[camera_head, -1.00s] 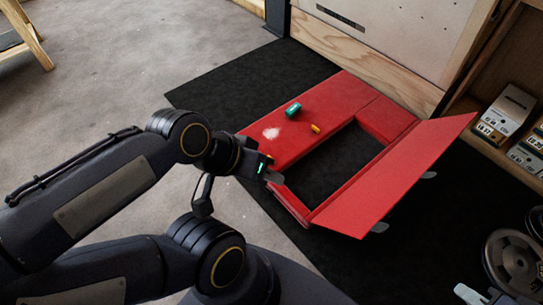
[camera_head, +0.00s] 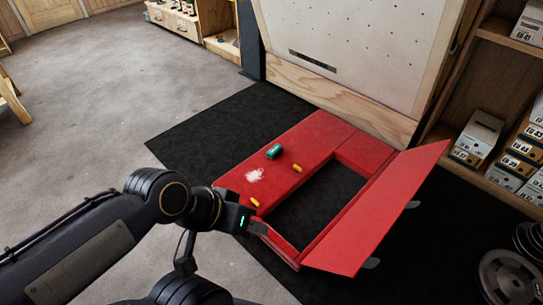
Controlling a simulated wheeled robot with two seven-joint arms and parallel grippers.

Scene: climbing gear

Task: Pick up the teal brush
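The teal brush (camera_head: 274,151) lies on the red padded panel (camera_head: 316,137), near its far left edge. It looks like a short, stubby teal block; its bristles cannot be made out. My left gripper (camera_head: 258,229) is at the near left edge of the red panel, nearer to me than the brush and clearly apart from it. Its fingers show small and nearly edge-on, so their opening cannot be judged. Nothing is seen held in it. My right gripper is out of view.
A yellow piece (camera_head: 297,169) lies near the brush, another yellow piece (camera_head: 255,202) near my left gripper. A red flap (camera_head: 377,215) stands tilted at the right. Black mat (camera_head: 195,133) surrounds the panel.

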